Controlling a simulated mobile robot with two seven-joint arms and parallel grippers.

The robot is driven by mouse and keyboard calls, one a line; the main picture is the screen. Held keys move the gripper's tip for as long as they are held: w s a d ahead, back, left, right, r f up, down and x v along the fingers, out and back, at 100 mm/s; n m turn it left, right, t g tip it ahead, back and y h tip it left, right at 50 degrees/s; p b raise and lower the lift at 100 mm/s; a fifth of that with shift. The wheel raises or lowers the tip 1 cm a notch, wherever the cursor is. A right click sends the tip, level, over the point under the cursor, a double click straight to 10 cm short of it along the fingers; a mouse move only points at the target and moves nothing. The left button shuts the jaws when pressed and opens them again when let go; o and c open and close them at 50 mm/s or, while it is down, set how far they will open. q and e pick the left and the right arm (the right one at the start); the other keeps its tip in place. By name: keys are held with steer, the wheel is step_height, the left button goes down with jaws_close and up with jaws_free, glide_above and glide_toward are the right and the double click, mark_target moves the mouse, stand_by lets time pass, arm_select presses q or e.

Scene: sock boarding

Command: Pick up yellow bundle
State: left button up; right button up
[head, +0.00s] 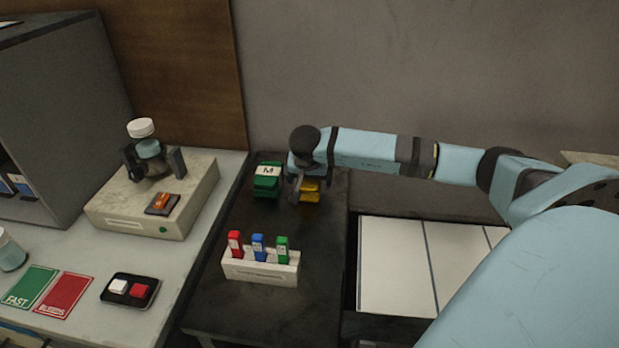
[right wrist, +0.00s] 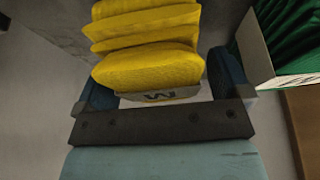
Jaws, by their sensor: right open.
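The yellow bundle (head: 310,191) sits near the back of the dark table, partly hidden by my right gripper (head: 308,188) in the head view. In the right wrist view the yellow bundle (right wrist: 150,50) shows as stacked folds with a pale band marked with a letter. My right gripper (right wrist: 165,95) is open, with one finger on each side of the bundle's lower end. I cannot tell whether the fingers touch it. My left gripper is not in view.
A green bundle (head: 267,182) with a label marked M stands just left of the yellow one. A white rack (head: 260,267) with red, blue and green pieces stands in front. A white sectioned drawer (head: 395,265) lies to the right. A bench (head: 190,275) with a device is at left.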

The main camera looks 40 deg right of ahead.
steer(key=shift+d+f, duration=0.1)
steer(key=shift+f, duration=0.1)
steer(key=shift+f, duration=0.25)
stand_by(0.5)
steer(key=shift+c, duration=0.3)
steer(key=c, duration=1)
